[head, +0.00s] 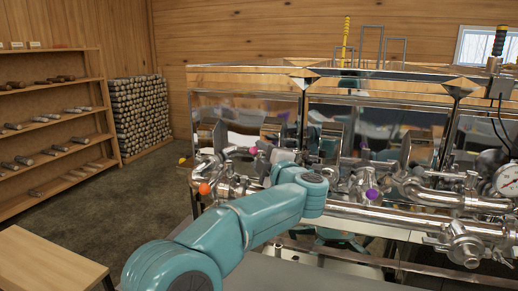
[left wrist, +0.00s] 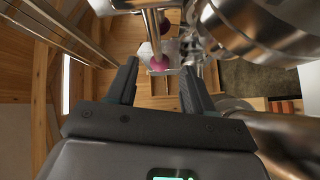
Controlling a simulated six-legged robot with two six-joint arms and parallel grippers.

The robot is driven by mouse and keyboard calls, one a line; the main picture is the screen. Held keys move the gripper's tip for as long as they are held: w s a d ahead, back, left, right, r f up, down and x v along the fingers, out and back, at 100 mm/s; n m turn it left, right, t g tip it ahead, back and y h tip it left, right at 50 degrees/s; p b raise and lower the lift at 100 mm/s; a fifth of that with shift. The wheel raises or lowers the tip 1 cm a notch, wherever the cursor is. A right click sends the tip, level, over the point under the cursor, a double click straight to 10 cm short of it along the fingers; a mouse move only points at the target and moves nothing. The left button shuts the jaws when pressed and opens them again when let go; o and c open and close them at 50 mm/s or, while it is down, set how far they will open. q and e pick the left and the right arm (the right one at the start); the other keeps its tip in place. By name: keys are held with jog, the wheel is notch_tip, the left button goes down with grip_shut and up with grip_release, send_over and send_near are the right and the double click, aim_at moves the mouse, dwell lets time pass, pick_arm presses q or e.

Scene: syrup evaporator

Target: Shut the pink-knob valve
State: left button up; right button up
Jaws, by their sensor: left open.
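The pink knob (head: 252,151) shows in the head view on the steel pipework at the left front of the evaporator, left of my left wrist. In the left wrist view the pink knob (left wrist: 158,63) lies between and slightly beyond the two dark fingertips of my left gripper (left wrist: 158,76). The gripper is open, with visible room on both sides of the knob. A metal rod runs down the picture to the knob. In the head view my left wrist hides the gripper's fingers. The valve body is partly hidden behind other pipes. My right gripper is not in view.
An orange knob (head: 204,188) and a purple knob (head: 372,194) sit on nearby valves. Shiny pipes and a pressure gauge (head: 507,181) crowd the right. A wooden shelf (head: 50,110) and stacked firewood (head: 143,115) stand left. Floor between shelf and evaporator is clear.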

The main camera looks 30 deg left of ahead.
pick_arm(q)
jog(key=shift+x, duration=1.1)
jog(key=shift+c, duration=0.3)
grip_shut()
jog(key=shift+p, duration=0.3)
